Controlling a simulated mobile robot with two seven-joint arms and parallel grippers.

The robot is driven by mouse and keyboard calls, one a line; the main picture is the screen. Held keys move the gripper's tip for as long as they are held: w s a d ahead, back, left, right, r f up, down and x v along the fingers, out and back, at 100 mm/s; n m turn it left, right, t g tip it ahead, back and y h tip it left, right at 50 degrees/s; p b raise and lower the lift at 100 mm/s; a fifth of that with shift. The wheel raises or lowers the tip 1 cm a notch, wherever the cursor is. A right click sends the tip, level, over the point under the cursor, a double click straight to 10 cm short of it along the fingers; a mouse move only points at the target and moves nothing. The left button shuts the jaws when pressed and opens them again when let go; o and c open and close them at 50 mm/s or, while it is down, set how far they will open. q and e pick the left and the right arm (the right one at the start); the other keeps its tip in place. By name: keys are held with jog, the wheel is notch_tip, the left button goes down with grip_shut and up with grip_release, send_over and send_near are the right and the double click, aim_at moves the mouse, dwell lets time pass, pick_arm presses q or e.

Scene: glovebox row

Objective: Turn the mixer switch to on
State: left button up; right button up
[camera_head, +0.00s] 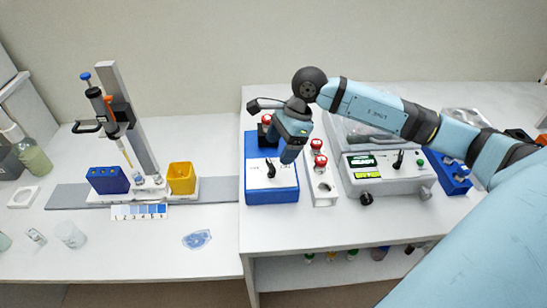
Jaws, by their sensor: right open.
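A blue box (254,196) with a white top panel, likely the mixer, stands near the left front of the right-hand bench. A small black switch (271,170) stands up from its panel; small lettering beside it is too small to read. My right gripper (285,157) reaches in from the right and hangs over the back of the box, just behind and right of the switch. It looks apart from the switch. It is open and holds nothing that I can see. It hides part of the box's back. My left gripper is out of view.
Just right of the box is a white rack (322,188) with red-capped items. Left are a pipette stand (137,125) and a yellow container (182,178). The bench front is clear.

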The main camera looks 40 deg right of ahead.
aim_at(271, 166)
jog(key=x, duration=0.5)
jog(key=c, duration=0.9)
